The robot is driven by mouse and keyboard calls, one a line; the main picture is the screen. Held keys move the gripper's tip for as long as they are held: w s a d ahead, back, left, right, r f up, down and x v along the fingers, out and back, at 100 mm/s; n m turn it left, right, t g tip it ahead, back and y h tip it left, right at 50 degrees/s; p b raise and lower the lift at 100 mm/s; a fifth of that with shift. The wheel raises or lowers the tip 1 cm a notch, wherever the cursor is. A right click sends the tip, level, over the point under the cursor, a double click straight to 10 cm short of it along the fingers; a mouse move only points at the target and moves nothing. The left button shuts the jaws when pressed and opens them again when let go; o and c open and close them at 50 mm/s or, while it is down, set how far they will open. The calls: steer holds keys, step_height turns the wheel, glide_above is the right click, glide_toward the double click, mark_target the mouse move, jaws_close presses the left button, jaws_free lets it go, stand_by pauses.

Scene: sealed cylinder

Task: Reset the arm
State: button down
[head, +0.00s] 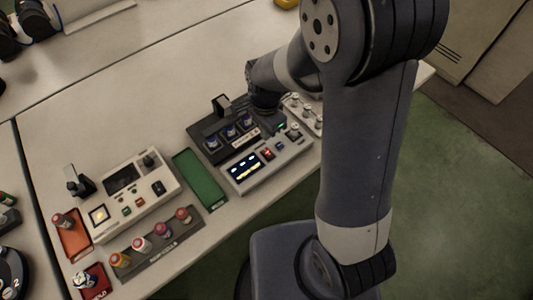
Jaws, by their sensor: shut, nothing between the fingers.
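My arm rises on the right of the head view and bends over to the left, down to the bench. My gripper (268,108) is at its end, small and dark, just behind the grey device with a lit screen (246,170) and at the right end of a black rack (212,146). The gripper is shut and empty. Its fingertips are hard to make out against the dark parts there, and I cannot tell whether they touch anything.
The black rack holds several dark vials. A green tray (200,178) lies bare left of the screen device. A beige control box (135,193), a strip of capped vials (160,245) and a red tray (73,238) stand further left. The bench behind is mostly clear.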

mark_target(266, 151)
steer(key=shift+f, duration=0.1)
step_height(266, 151, down, 7)
steer(key=b, duration=0.5)
stand_by(0.3)
steer(key=shift+r, duration=0.2)
